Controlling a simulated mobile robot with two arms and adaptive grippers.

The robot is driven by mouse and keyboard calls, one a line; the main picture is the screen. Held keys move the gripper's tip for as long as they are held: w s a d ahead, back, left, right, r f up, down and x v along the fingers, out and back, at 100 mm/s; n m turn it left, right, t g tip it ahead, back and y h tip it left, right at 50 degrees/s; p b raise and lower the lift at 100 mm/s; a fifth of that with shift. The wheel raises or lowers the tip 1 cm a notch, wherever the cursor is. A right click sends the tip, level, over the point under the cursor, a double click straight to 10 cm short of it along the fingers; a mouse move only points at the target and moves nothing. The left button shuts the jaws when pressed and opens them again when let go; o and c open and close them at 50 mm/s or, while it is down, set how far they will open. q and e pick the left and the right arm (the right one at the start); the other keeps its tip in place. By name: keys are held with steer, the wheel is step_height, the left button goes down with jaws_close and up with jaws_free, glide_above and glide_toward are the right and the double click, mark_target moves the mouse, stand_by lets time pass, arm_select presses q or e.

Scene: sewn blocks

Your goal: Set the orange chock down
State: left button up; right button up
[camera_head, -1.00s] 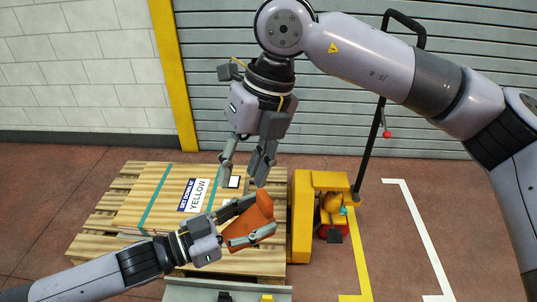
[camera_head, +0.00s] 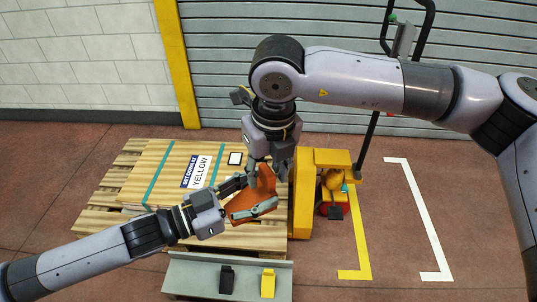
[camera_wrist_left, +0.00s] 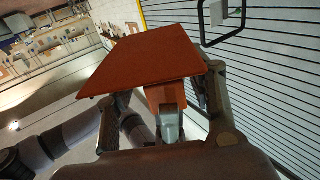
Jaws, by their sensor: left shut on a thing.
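The orange chock (camera_head: 243,203) is a wedge held in my left gripper (camera_head: 257,195), above the near right part of the wooden pallet load. In the left wrist view the chock (camera_wrist_left: 150,62) fills the upper middle, with its broad dark orange face showing between the fingers. My right gripper (camera_head: 268,172) points down from above, its fingers spread on either side of the chock's upper end. I cannot tell whether they touch it. A white label reading YELLOW (camera_head: 197,171) lies on the load.
A wooden pallet (camera_head: 95,222) carries the strapped load. A yellow pallet truck (camera_head: 303,205) stands right of it. A grey ledge (camera_head: 190,278) in front holds a black chock (camera_head: 226,279) and a yellow chock (camera_head: 268,283). Floor is clear at the right.

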arm_select(q)
steer(key=shift+r, duration=0.1)
arm_select(e)
steer(key=shift+f, duration=0.5)
jaws_close()
steer(key=shift+a, duration=0.1)
arm_select(q)
steer(key=o, duration=1.5)
